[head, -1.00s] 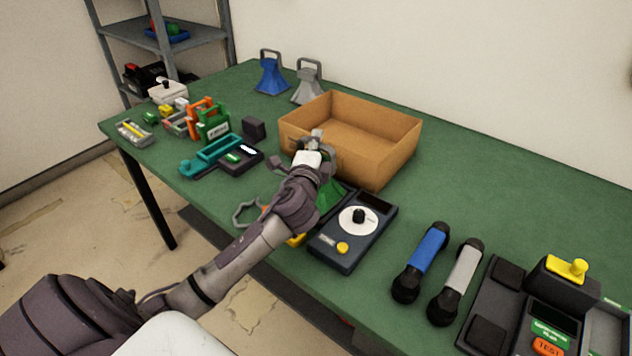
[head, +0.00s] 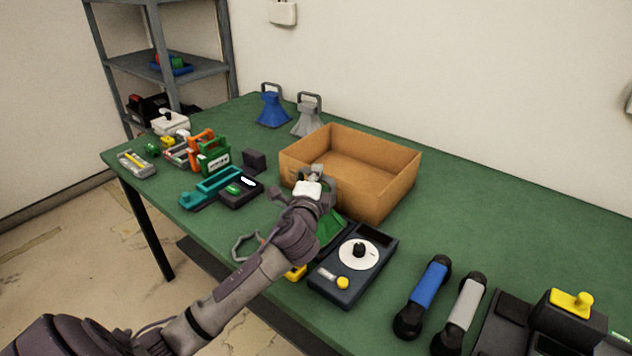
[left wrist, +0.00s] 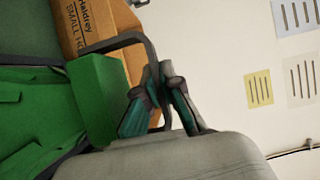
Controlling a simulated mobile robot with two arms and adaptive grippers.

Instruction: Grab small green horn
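The small green horn (head: 329,231) stands on the table in front of the cardboard box, partly hidden behind my left arm in the head view. In the left wrist view its green body (left wrist: 100,95) fills the left side, with a dark grey handle (left wrist: 120,41) bent over it. My left gripper (head: 314,176) is at the handle. In the left wrist view its teal fingers (left wrist: 160,75) are drawn close together, with the handle bar between them. My right gripper is not in view.
The open cardboard box (head: 385,192) stands just behind the horn. A dial device (head: 340,284) lies close to its right. Blue (head: 270,108) and grey (head: 307,120) horns stand at the back. A teal and black device (head: 220,190) lies left. The table's right rear is clear.

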